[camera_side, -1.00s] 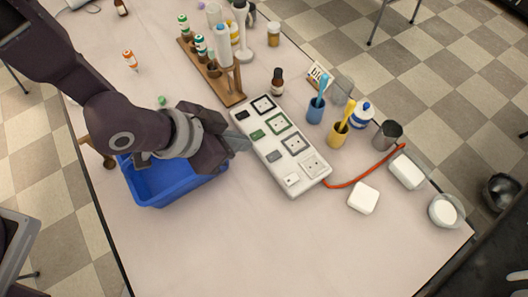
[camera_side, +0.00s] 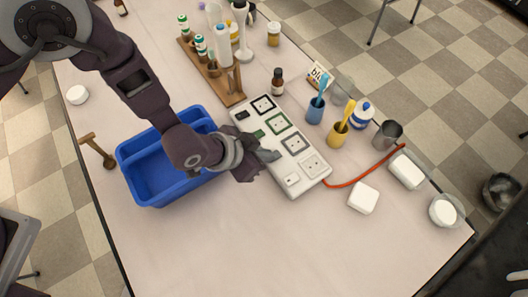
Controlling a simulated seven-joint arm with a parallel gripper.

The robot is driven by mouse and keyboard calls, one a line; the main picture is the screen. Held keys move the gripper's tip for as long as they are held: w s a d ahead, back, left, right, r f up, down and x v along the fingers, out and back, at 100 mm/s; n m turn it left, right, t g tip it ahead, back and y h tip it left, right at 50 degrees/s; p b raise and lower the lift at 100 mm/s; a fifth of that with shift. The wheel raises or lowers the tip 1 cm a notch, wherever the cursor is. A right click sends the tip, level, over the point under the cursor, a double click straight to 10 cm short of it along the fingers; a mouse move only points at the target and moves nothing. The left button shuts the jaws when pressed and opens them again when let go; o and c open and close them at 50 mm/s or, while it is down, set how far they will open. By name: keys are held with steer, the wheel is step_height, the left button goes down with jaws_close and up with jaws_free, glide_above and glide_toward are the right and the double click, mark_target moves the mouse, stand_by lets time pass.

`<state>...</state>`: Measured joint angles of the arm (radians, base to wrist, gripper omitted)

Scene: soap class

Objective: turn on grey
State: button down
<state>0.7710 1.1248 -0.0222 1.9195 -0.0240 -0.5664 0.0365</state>
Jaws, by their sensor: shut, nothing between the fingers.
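A white power strip (camera_side: 310,186) lies on the table with a row of sockets framed in black (camera_side: 263,105), green (camera_side: 278,124), grey (camera_side: 295,144) and white (camera_side: 313,164). Small switches sit along its left side: black (camera_side: 242,114), green (camera_side: 258,134) and white (camera_side: 292,180). My gripper (camera_side: 270,155) is shut and empty, with its tips at the strip's left side, beside the grey socket. The tips cover the spot of the grey switch, so its state is hidden. I cannot tell whether they touch it.
A blue bin (camera_side: 150,185) stands under my arm. A wooden rack with bottles (camera_side: 228,90) is behind the strip. A brown bottle (camera_side: 278,80), blue cup (camera_side: 315,110) and yellow cup (camera_side: 337,134) stand to its right. An orange-red cord (camera_side: 365,172) leaves the strip. The front table is clear.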

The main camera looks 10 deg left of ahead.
steer(key=shift+s+a+f, duration=0.1)
steer(key=shift+f, duration=0.25)
steer(key=shift+r, duration=0.1)
steer(key=shift+r, duration=0.7)
steer(key=shift+r, duration=0.2)
steer(key=v, duration=1.3)
steer(key=shift+a+f, duration=0.15)
steer(key=shift+f, duration=0.05)
